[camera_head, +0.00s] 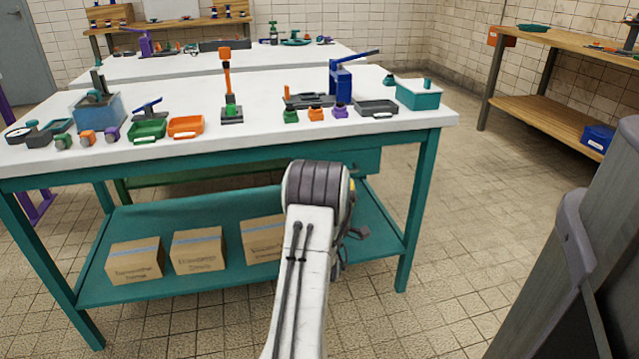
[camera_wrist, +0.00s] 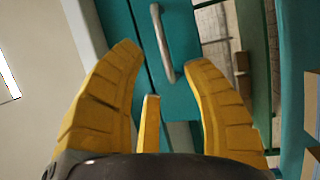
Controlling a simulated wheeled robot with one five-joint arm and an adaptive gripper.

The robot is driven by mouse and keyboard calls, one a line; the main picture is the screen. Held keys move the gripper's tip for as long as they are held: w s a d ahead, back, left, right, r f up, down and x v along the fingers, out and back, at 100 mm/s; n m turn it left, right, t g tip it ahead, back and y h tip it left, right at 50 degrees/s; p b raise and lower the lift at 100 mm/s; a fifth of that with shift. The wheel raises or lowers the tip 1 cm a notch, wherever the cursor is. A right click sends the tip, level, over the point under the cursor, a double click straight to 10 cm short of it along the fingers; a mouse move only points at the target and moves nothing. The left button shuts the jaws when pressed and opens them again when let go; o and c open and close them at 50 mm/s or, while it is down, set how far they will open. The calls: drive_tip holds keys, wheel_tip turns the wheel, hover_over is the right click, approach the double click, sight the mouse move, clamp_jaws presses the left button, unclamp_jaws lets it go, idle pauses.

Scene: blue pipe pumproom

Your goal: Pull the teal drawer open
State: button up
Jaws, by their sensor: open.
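The teal drawer (camera_head: 366,161) is under the white tabletop of the near teal bench, partly hidden behind my arm in the head view. Its teal front (camera_wrist: 183,103) also shows in the wrist view, with a grey metal bar handle (camera_wrist: 162,42) on it. My gripper (camera_wrist: 164,56) is open, with yellow fingers on either side of the handle's lower part in the picture. I see no finger closed on the handle; whether any touches it, I cannot tell. In the head view the fingers are mostly hidden behind my wrist.
The bench top (camera_head: 290,147) carries several trays, small valves and a blue press (camera_head: 341,85). Cardboard boxes (camera_head: 198,250) stand on the lower teal shelf (camera_head: 375,238). A wooden bench (camera_head: 560,116) is at the right. The tiled floor (camera_head: 440,230) right of the near bench is clear.

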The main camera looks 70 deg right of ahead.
drive_tip(key=shift+b+x, duration=2.45)
drive_tip(key=shift+x, duration=1.1)
drive_tip(key=shift+f, duration=0.1)
drive_tip(key=shift+c, duration=0.3)
clamp_jaws()
